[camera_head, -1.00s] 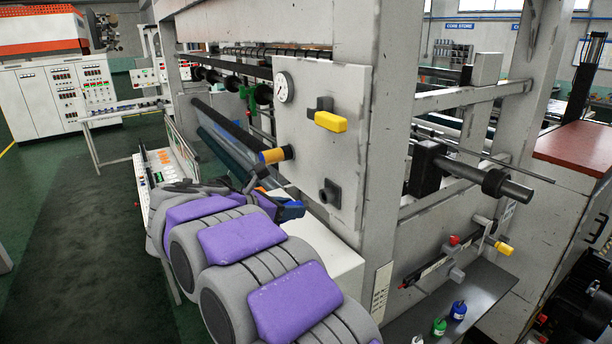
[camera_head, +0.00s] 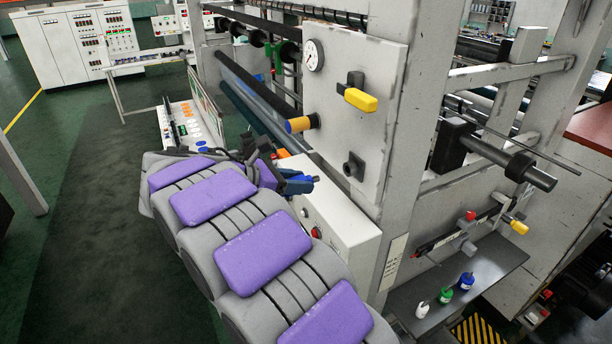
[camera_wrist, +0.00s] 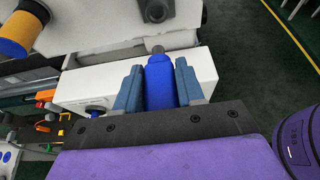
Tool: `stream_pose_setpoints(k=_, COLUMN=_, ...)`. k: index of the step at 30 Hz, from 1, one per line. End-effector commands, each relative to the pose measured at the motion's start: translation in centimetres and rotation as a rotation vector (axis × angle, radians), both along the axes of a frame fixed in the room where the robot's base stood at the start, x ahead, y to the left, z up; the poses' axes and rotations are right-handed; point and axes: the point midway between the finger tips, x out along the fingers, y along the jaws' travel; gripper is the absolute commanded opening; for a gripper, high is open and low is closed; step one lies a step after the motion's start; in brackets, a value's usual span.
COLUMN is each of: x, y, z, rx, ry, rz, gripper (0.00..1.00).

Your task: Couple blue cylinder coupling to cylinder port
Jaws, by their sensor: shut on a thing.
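The blue cylinder coupling (camera_wrist: 159,84) is held between the two blue-grey jaws of my gripper (camera_wrist: 158,86) in the wrist view. A short grey tip sticks out of its far end. In the head view my gripper (camera_head: 298,184) is left of and below a dark square fitting (camera_head: 354,167) low on the grey panel, seemingly the cylinder port. The same fitting shows at the top of the wrist view (camera_wrist: 156,10), ahead of the coupling tip and apart from it. In the head view the jaws partly hide the coupling.
A white box (camera_head: 338,230) stands below my gripper. Small bottles (camera_head: 445,295) stand on a shelf at right. Open floor lies left.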

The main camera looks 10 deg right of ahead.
Motion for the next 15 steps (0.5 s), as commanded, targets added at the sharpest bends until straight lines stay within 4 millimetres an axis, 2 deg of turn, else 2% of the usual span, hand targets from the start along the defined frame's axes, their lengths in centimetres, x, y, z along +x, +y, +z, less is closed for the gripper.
stream_pose_setpoints(k=9, x=1.0, y=-5.3, z=0.2, rx=0.012, ry=0.0, rz=-0.005, gripper=0.06)
stream_pose_setpoints(k=15, x=1.4, y=-6.7, z=0.2, rx=0.013, ry=-0.001, rz=-0.004, gripper=0.06)
